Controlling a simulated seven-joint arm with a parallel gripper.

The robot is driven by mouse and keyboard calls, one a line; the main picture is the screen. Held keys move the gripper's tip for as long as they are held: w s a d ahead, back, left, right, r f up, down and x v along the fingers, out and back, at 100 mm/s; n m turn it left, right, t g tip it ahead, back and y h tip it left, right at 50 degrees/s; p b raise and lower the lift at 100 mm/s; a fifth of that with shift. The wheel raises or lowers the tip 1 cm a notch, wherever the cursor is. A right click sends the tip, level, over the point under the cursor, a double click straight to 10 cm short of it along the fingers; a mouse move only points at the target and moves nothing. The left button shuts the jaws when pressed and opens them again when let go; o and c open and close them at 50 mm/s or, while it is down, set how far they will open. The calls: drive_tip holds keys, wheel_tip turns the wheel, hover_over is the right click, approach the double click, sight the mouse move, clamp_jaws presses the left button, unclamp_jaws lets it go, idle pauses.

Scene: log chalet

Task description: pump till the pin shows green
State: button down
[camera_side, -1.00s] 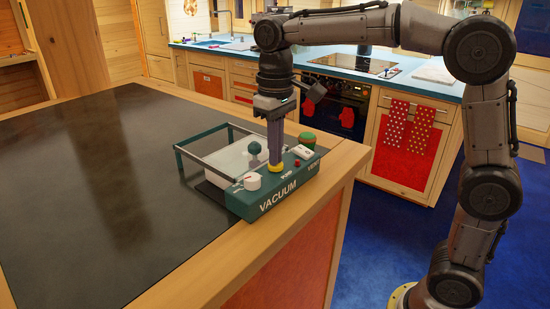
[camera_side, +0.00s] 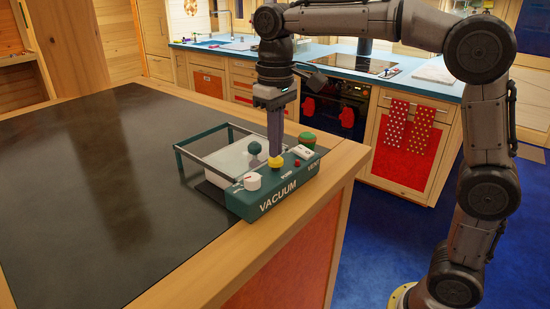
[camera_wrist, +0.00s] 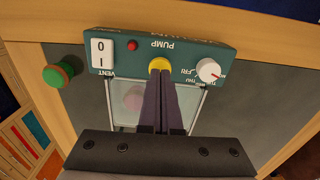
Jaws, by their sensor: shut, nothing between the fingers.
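The green vacuum unit (camera_side: 285,195), marked VACUUM, sits at the counter's corner. Its yellow pump button (camera_side: 276,163) stands raised on top, and it also shows in the wrist view (camera_wrist: 159,64) below the word PUMP. My gripper (camera_side: 275,153) is shut and empty, pointing down with its tips at the button; I cannot tell whether they touch it. A small round pin (camera_wrist: 132,45) beside the PUMP label shows red, and it is red in the side view too (camera_side: 297,163). A white dial (camera_wrist: 208,70) and a white vent rocker switch (camera_wrist: 102,53) flank the button.
A green and red-brown round object (camera_side: 307,140) stands beside the unit. The dark countertop (camera_side: 90,190) to the left is clear.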

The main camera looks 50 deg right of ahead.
drive_tip(key=shift+r, duration=2.45)
drive_tip(key=s+d+r+t, duration=0.1)
drive_tip(key=s+d+t, duration=0.2)
drive_tip(key=s, duration=1.1)
drive_tip(key=s+f+t, duration=0.1)
drive_tip(key=s+f, duration=0.2)
drive_tip(key=f, duration=0.3)
drive_tip(key=s+f+t, duration=0.1)
drive_tip(key=s+f, duration=0.2)
drive_tip(key=f, duration=0.4)
drive_tip(key=shift+s+d+f+t, duration=0.15)
drive_tip(key=shift+s+d+t, duration=0.15)
drive_tip(key=shift+s, duration=0.05)
